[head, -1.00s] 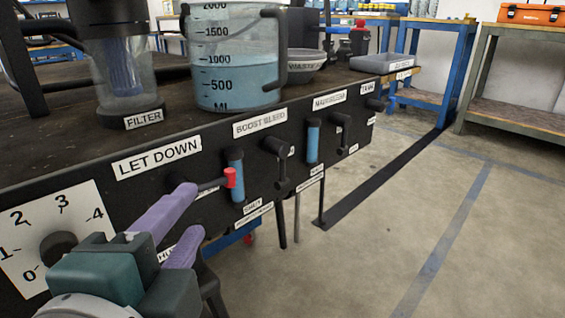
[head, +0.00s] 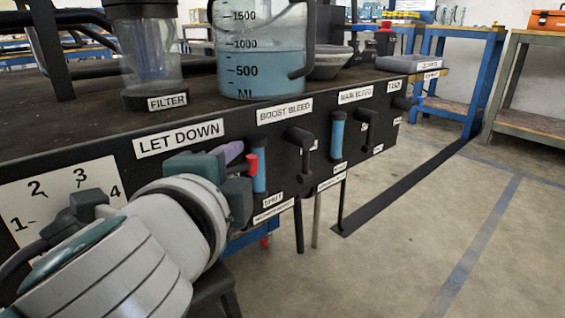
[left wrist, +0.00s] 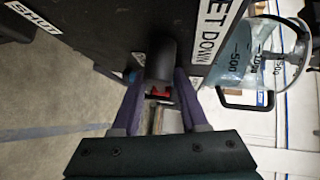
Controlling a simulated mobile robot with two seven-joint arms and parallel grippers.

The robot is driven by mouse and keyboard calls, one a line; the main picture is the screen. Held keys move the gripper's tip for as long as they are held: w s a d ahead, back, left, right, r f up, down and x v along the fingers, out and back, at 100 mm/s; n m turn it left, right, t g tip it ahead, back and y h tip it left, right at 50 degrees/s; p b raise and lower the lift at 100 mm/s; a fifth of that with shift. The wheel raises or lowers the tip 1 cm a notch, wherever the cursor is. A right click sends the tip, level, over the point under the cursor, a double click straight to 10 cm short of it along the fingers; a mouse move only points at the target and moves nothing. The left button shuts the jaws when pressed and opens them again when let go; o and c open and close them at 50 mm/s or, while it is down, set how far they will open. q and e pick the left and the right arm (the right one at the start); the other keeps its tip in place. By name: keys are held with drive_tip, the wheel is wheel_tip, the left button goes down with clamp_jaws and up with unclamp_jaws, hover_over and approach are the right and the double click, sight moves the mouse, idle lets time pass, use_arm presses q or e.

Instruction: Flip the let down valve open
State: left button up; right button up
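The let down valve is on the black panel under the LET DOWN label (head: 179,138). Its red lever tip (head: 252,164) shows just right of my left gripper (head: 232,152), in front of a blue tube. My gripper and wrist hide the rest of the valve in the head view. In the left wrist view, the dark valve hub (left wrist: 160,60) and red tip (left wrist: 160,93) lie between the two purple fingers of my left gripper (left wrist: 160,80). The fingers are apart, one on each side; whether they touch the valve is unclear. My right gripper is not in view.
The boost bleed valve (head: 301,138) and another black valve stand farther right on the panel. A numbered dial plate (head: 30,195) is at the left. A filter (head: 150,55) and a measuring jug (head: 262,60) stand on the bench top. The floor at right is open.

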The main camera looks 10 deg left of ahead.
use_arm(q)
clamp_jaws()
idle(0.3)
drive_tip(key=shift+f+n+t+b, duration=0.15)
drive_tip(key=shift+n+t+b, duration=0.15)
drive_tip(key=shift+b, duration=0.75)
drive_tip(key=shift+r, duration=0.35)
unclamp_jaws()
drive_tip(key=s+p, duration=0.1)
drive_tip(key=s, duration=0.2)
drive_tip(key=s+r, duration=0.1)
drive_tip(key=s, duration=0.2)
drive_tip(key=s+d+p, duration=0.1)
drive_tip(key=s, duration=0.2)
drive_tip(key=shift+s+r+p, duration=0.15)
drive_tip(key=shift+s+p, duration=0.15)
drive_tip(key=shift+s, duration=0.1)
